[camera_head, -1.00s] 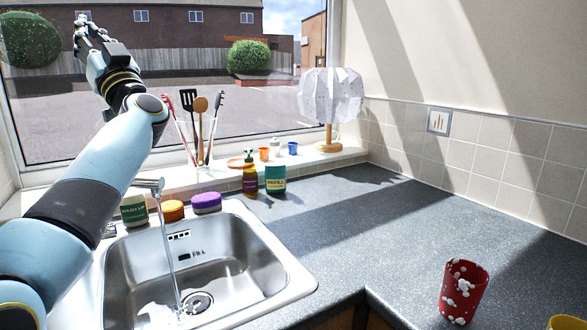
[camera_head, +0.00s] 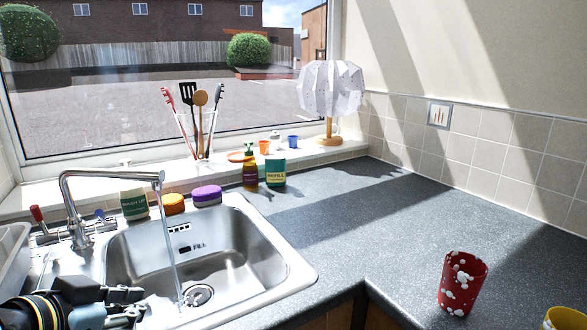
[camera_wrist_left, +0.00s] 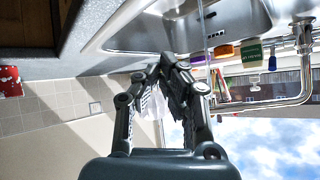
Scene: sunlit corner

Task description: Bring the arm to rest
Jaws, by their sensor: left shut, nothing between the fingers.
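My left gripper (camera_head: 132,305) is low at the bottom left of the head view, in front of the sink's near left side. It is shut and empty. In the left wrist view its fingers (camera_wrist_left: 172,62) meet at the tips with nothing between them. My right gripper is in neither view.
A steel sink (camera_head: 290,265) with a running tap (camera_head: 110,175) lies beside my left gripper. Bottles, sponges and a utensil jar stand behind it. A red spotted cup (camera_head: 461,284) and a yellow cup (camera_head: 563,318) stand at right. The grey counter (camera_head: 370,230) between is mostly clear.

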